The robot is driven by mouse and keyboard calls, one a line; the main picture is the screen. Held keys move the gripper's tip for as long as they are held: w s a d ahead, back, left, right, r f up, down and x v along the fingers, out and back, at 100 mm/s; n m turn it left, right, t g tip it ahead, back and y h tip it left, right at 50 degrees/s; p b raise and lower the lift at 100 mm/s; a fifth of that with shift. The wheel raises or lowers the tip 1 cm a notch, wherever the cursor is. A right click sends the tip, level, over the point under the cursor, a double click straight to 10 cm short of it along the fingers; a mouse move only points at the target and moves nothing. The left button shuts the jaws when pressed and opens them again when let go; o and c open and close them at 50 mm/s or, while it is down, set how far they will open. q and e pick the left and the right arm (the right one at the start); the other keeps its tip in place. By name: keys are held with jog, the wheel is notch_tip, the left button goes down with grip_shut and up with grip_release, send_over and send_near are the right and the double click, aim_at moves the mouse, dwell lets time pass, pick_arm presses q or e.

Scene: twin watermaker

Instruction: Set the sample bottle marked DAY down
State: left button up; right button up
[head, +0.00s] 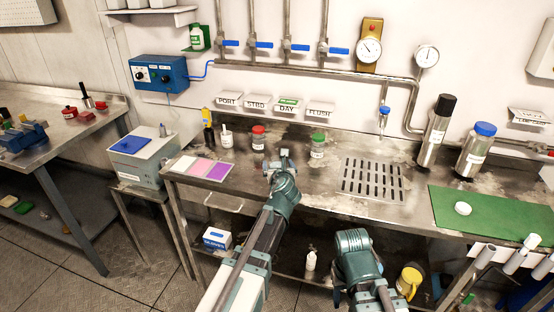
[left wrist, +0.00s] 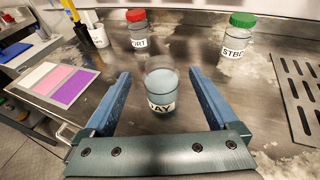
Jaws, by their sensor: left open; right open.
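The sample bottle marked DAY (left wrist: 162,88) is clear, uncapped and holds pale liquid. It stands upright on the steel bench between the spread fingers of my left gripper (left wrist: 159,74), with a gap on both sides. In the head view my left gripper (head: 280,162) is low over the bench and mostly hides that bottle. The red-capped PORT bottle (head: 258,138) and the green-capped STBD bottle (head: 317,147) stand behind it. My right arm shows at the lower middle of the head view, but its fingers do not show.
A white, pink and purple card (head: 203,168) lies to the left. A slotted drain (head: 372,180) is to the right, then a green mat (head: 490,213) with a white cap (head: 463,208). Steel flasks (head: 475,152) stand at the back right. Name plates, including DAY (head: 287,105), line the wall.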

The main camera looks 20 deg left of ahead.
pick_arm(q)
jog(key=p+v, duration=0.1)
jog(key=v, duration=0.6)
jog(key=shift+s+p, duration=0.3)
jog(key=shift+p, duration=0.05)
jog(key=s+d+f+n+g+h, duration=0.1)
jog(key=s+d+f+n+g, duration=0.3)
jog(key=s+n, duration=0.4)
jog(key=s+d+f+n+g+h, duration=0.1)
jog(key=s+d+f+n+g, duration=0.3)
jog(key=s+n, duration=0.5)
jog(key=s+d+f+n+g+h, duration=0.2)
jog(key=s+d+f+n+g, duration=0.3)
jog(key=n, duration=0.6)
jog(key=s+f, duration=0.2)
jog(key=s, duration=0.1)
jog(key=shift+s+g, duration=0.35)
jog(key=shift+g, duration=0.05)
jog(key=shift+f, duration=0.1)
